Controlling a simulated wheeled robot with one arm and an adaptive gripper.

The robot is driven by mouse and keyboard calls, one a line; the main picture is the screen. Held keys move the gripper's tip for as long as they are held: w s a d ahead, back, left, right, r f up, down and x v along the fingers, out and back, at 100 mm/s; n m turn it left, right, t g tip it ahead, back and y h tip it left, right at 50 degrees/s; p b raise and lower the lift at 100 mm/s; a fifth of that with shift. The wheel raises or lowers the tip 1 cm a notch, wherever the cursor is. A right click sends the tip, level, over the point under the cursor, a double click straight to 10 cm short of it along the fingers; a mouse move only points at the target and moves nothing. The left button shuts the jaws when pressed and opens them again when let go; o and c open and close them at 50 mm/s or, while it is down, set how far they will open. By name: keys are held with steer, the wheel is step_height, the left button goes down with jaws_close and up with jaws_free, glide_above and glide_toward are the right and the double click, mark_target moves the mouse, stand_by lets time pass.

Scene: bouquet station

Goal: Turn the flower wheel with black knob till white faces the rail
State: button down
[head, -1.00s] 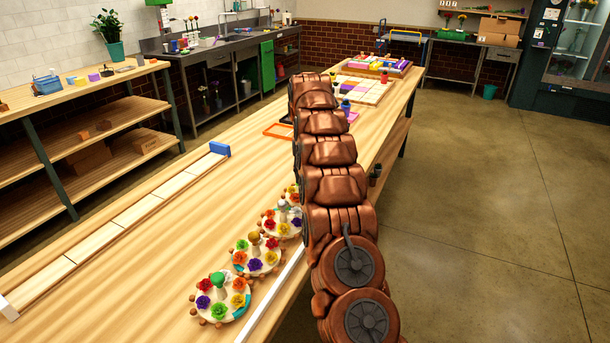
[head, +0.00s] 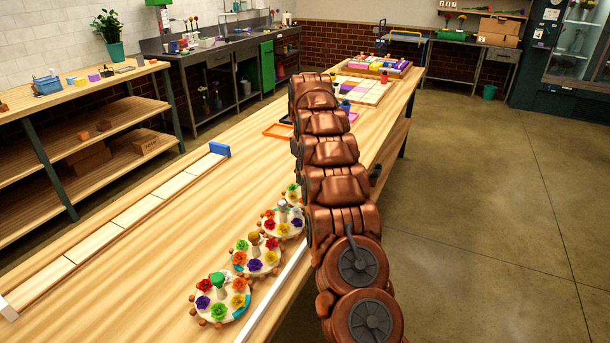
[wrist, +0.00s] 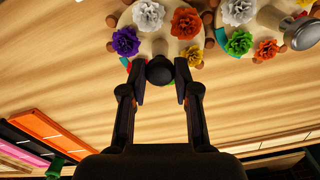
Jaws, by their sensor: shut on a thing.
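The flower wheel with the black knob (wrist: 160,70) is at the top of the wrist view; its pale disc (wrist: 160,44) carries purple, white, orange and yellow flowers. The white flower (wrist: 148,15) is on the side away from my gripper (wrist: 159,84). My gripper's two fingers are shut on the black knob. In the head view only a sliver of this wheel (head: 292,193) shows, with green and yellow flowers; my arm hides the rest and the gripper. A white rail (head: 274,293) runs along the table edge beside the wheels.
Wheels with a grey knob (head: 282,206), a golden knob (head: 254,239) and a green knob (head: 217,279) stand in a row toward the front. A long tiled strip (head: 130,213) with a blue end block lies at left. Bare table lies between.

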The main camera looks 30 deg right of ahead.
steer(key=shift+w+r, duration=0.15)
steer(key=shift+r, duration=0.05)
stand_by(0.4)
steer(key=c, duration=1.3)
jaws_free()
steer(key=o, duration=0.5)
steer(key=shift+f, duration=0.15)
steer(key=shift+c, duration=0.2)
